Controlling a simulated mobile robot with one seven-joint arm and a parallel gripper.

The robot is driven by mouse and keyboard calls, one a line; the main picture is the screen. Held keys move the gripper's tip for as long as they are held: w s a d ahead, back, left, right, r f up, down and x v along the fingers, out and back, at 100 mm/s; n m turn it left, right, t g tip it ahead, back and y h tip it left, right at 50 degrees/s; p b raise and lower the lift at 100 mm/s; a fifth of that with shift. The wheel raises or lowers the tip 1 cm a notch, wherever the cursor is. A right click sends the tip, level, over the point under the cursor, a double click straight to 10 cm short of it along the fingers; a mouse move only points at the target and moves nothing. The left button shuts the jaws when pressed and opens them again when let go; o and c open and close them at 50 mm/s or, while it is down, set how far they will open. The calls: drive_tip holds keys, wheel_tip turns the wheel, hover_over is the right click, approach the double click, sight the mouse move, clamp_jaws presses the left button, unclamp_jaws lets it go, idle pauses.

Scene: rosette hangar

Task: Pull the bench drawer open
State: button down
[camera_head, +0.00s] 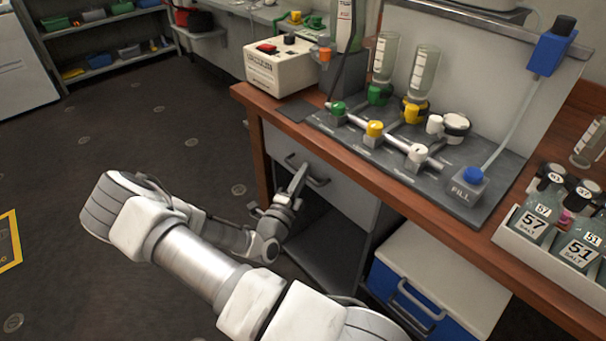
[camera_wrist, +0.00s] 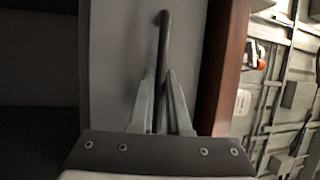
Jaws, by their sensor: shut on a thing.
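The bench drawer has a plain grey front (camera_head: 348,196) just under the wooden bench top. Its dark bar handle (camera_head: 320,183) runs across the front. My gripper (camera_head: 301,172) reaches the handle from the front left. In the wrist view the handle (camera_wrist: 163,45) runs down between the two fingers of my gripper (camera_wrist: 161,100), which are shut on it. The drawer front (camera_wrist: 115,60) fills the middle of that view. The drawer looks closed or nearly so; no inside of it shows.
The bench top (camera_head: 462,236) carries a valve manifold (camera_head: 400,145), a white instrument box (camera_head: 284,66) and a rack of salt bottles (camera_head: 524,248). A blue and white cooler (camera_head: 432,285) stands under the bench on the right. The dark floor (camera_head: 130,120) at left is largely clear.

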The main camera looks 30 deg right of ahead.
drive_tip(key=s+a+p, duration=0.2)
drive_tip(key=a, duration=1.5)
drive_tip(key=s+a+p, duration=0.2)
drive_tip(key=s+a, duration=0.1)
drive_tip(key=a, duration=1.4)
drive_tip(key=shift+a, duration=0.15)
drive_tip(key=shift+w, duration=0.1)
drive_tip(key=c, duration=1.2)
unclamp_jaws()
drive_tip(key=shift+o, duration=0.2)
drive_tip(key=v, duration=1.7)
drive_tip(key=shift+a+p, duration=0.2)
drive_tip(key=shift+p, duration=0.1)
